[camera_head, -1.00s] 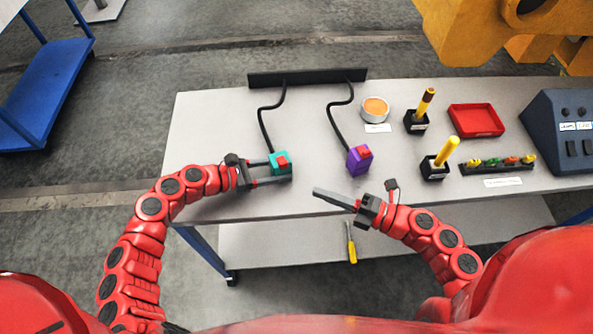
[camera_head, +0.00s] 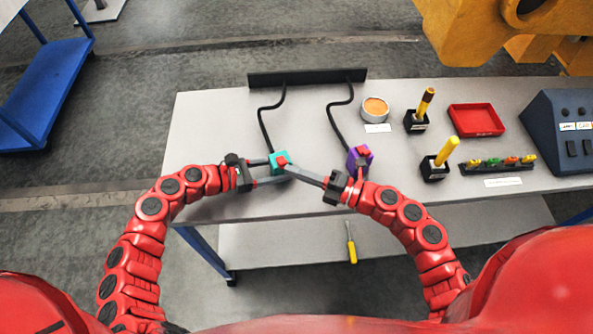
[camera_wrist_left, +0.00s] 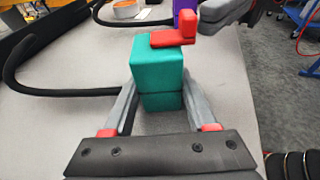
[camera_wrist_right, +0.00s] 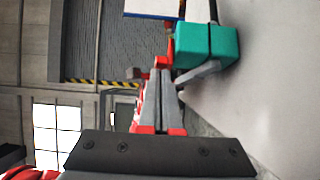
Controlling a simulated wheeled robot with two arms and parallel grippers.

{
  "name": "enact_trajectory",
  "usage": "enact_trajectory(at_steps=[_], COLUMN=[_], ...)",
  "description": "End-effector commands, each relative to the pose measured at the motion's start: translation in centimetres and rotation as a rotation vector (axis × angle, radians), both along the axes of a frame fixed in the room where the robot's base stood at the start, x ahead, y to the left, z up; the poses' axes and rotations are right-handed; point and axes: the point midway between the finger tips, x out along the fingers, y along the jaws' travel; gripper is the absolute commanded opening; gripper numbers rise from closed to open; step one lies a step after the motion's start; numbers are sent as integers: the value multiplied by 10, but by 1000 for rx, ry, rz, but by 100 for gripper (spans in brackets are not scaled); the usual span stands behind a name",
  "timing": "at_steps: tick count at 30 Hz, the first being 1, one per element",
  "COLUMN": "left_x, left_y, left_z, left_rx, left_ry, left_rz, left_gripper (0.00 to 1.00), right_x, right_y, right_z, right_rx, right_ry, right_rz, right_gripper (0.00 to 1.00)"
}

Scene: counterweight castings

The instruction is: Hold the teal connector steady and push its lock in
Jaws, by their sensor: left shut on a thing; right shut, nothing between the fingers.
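The teal connector (camera_head: 278,158) stands on the table with a black cable behind it. Its red lock (camera_head: 282,161) sits on top, and in the left wrist view the lock (camera_wrist_left: 172,39) sticks out over the connector's right side. My left gripper (camera_head: 272,170) is shut on the connector, one finger on each side of the teal body (camera_wrist_left: 158,75). My right gripper (camera_head: 289,169) is shut and empty. Its fingertips are right beside the lock; whether they touch it I cannot tell. The connector also shows in the right wrist view (camera_wrist_right: 207,46).
A purple connector (camera_head: 353,157) with a red lock stands just behind my right gripper. To the right are a tape-like round tin (camera_head: 375,108), two black holders with yellow-marked tools (camera_head: 434,170), a red tray (camera_head: 476,120) and a control box (camera_head: 560,130). The front left tabletop is clear.

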Motion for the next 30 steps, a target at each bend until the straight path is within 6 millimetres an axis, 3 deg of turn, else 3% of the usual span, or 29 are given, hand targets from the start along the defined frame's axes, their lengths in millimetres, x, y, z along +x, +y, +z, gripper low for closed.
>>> enact_trajectory(at_steps=[6,17,25,30], left_x=[0,-1,0,0], left_y=[0,-1,0,0], left_z=[0,0,0,0], left_rx=[0,-1,0,0], left_ry=[0,0,1,0], left_rz=[-1,-4,-2,-1], left_gripper=[26,27,27,26], right_x=[16,14,-27,-42], right_y=[6,4,-10,-49], right_z=[1,0,0,0], right_rx=[0,-2,0,-1], right_ry=[-4,-1,-1,-2], right_rz=[3,-1,-1,-7], right_gripper=[0,0,0,0])
